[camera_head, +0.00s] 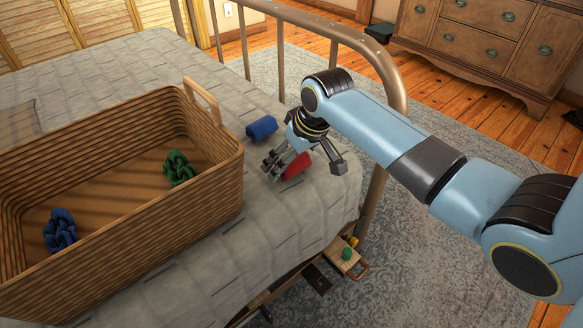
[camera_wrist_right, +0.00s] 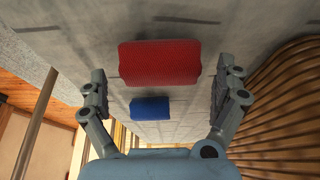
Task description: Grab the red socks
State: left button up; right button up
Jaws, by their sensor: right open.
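The red socks (camera_head: 296,166) are a rolled bundle on the grey bedspread (camera_head: 190,262), near the bed's corner at the metal footboard. My right gripper (camera_head: 305,166) is low over the bed with its fingers around the red socks. In the right wrist view the red socks (camera_wrist_right: 160,62) lie between and ahead of the two spread fingers (camera_wrist_right: 160,92), with a gap on each side. The gripper is open and holds nothing. My left gripper is in neither view.
A blue rolled bundle (camera_head: 262,128) lies just beyond the red socks. A wicker basket (camera_head: 215,190) stands to the left, holding a green knotted item (camera_head: 179,168) and a blue knotted item (camera_head: 60,230). The metal footboard (camera_head: 375,62) rises close to my right arm.

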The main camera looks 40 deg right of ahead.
jog(key=shift+x, duration=0.8)
jog(key=shift+r, duration=0.1)
jog(key=c, duration=1)
